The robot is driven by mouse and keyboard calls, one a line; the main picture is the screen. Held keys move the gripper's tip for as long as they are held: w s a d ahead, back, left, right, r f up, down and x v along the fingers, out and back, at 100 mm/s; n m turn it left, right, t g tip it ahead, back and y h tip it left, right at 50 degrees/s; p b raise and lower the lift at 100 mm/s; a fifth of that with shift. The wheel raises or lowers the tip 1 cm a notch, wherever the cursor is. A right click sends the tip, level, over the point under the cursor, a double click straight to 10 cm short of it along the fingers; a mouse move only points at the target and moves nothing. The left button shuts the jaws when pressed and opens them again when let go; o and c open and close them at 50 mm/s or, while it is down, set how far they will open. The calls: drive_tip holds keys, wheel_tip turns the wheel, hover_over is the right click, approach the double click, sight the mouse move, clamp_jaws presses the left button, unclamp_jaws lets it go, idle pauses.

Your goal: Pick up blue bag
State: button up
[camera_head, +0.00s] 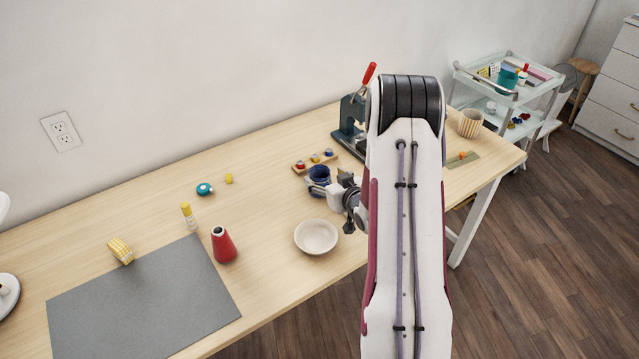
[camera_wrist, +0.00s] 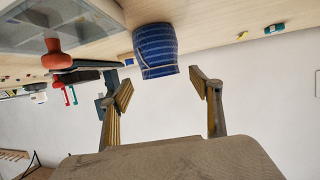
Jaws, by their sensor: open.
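The blue bag (camera_head: 319,174) is a small, rounded, dark blue thing on the table, left of my gripper (camera_head: 345,198). In the wrist view the bag (camera_wrist: 155,48) shows pale stripes and appears upside down. There it lies beyond the tips of my gripper (camera_wrist: 160,90), roughly between the two fingers. The fingers are wide apart, with nothing between them and a visible gap to the bag. In the head view my arm hides part of the table to the right, and the bag's lower part is partly covered near my gripper.
A white bowl (camera_head: 316,237) stands just in front of the bag. A wooden spool holder (camera_head: 314,161) and a red-handled press (camera_head: 352,118) stand behind it. A striped cup (camera_head: 470,123) stands at right.

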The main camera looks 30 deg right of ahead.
sight(316, 171)
drive_tip(key=shift+x, duration=2.5)
drive_tip(key=shift+f, duration=0.15)
drive_tip(key=c, duration=1.2)
